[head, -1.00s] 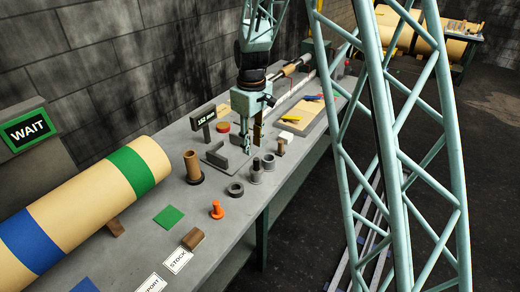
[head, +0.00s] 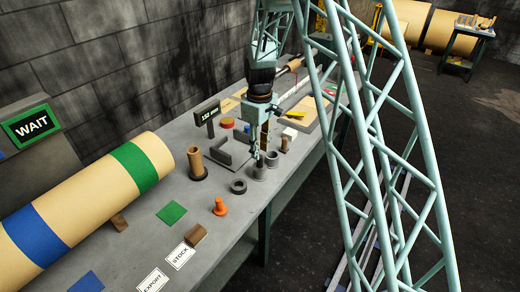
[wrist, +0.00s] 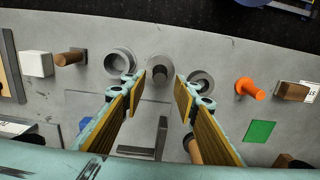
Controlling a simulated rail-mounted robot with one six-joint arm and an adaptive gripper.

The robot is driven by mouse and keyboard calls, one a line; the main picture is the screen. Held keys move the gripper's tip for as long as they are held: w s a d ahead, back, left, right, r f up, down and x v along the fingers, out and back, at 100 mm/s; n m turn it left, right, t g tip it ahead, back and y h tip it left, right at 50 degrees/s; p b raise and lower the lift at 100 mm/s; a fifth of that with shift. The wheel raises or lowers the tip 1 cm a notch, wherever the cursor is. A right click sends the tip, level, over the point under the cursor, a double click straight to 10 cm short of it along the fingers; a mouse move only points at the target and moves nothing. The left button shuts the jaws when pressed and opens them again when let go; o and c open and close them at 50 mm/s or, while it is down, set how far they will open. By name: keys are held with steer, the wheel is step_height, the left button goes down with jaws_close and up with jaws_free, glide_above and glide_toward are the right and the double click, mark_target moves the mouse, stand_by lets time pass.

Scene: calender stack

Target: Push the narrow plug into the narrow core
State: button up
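My gripper (head: 259,152) is open and empty, pointing down just above a grey flanged plug (head: 260,172) on the bench. In the wrist view the round grey plug (wrist: 160,72) shows between and just beyond the two yellow-lined fingers. A grey ring (head: 238,187) lies to its left, and a taller hollow grey piece (head: 272,158) stands to its right. An upright brown tube (head: 196,160) stands in a dark base. An orange flanged plug (head: 219,207) stands nearer the front. I cannot tell by size which plug or core is the narrow one.
A grey angled bracket (head: 222,160) and a display sign (head: 207,115) stand behind the grey pieces. A large banded roll (head: 90,205) fills the left of the bench. A green square (head: 171,213) and a brown block (head: 196,235) lie in front. The bench surface between them is clear.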

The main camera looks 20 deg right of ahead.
mark_target(260, 162)
steer(key=shift+f, duration=0.15)
steer(key=shift+f+b, duration=1.5)
steer(key=shift+f, duration=1.8)
steer(key=shift+f, duration=0.1)
steer(key=c, duration=0.9)
